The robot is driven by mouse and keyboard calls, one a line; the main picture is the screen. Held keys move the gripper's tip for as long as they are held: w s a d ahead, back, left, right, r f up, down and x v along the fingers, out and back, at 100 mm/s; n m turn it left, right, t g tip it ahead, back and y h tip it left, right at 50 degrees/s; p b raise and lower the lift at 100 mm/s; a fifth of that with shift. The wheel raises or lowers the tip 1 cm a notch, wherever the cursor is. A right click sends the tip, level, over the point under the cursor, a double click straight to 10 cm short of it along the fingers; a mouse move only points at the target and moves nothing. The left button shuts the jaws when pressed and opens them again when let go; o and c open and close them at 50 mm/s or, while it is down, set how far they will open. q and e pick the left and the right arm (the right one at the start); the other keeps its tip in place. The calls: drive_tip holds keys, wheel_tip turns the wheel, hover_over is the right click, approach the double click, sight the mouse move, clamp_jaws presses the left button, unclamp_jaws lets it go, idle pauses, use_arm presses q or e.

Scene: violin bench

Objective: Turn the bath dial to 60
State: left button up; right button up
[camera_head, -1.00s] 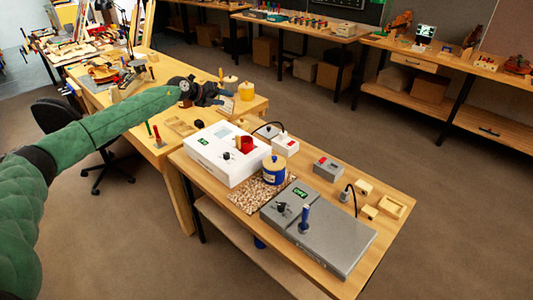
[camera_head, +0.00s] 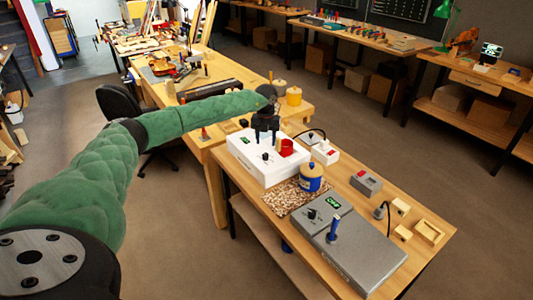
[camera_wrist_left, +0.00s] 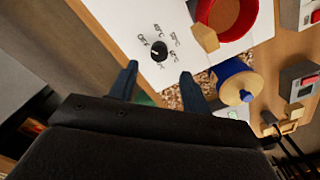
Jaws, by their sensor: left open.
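The white bath box (camera_head: 262,172) stands on the near bench, with a small green display and a black dial (camera_head: 266,157) on its top. In the left wrist view the black dial (camera_wrist_left: 159,50) has printed temperature labels around it, too small to read surely; I cannot tell its exact setting. My left gripper (camera_head: 265,140) is above the box, fingers pointing down. In the left wrist view its two fingers (camera_wrist_left: 158,75) are open and empty, with the dial beyond their tips and between them, apart from both. My right gripper is in no view.
A red pot (camera_head: 287,148) sits in the bath box beside the dial. A blue jar with a tan lid (camera_head: 311,177) stands on a speckled mat. A grey hotplate unit (camera_head: 360,252) with its own knob is nearer. A small white box (camera_head: 325,153) stands behind.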

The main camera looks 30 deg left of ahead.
sight(265, 154)
use_arm(q)
drive_tip(key=shift+f, duration=0.4)
wheel_tip(265, 154, down, 5)
drive_tip(key=p, duration=0.2)
drive_tip(key=shift+p, duration=0.35)
drive_tip(key=shift+a+f, duration=0.15)
drive_tip(key=shift+f, duration=0.6)
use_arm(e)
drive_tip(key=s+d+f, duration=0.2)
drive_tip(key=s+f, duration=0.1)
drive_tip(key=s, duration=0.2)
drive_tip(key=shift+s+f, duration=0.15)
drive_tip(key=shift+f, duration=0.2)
use_arm(q)
drive_tip(key=shift+c, duration=0.2)
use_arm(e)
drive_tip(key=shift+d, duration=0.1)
use_arm(q)
drive_tip(key=c, duration=0.9)
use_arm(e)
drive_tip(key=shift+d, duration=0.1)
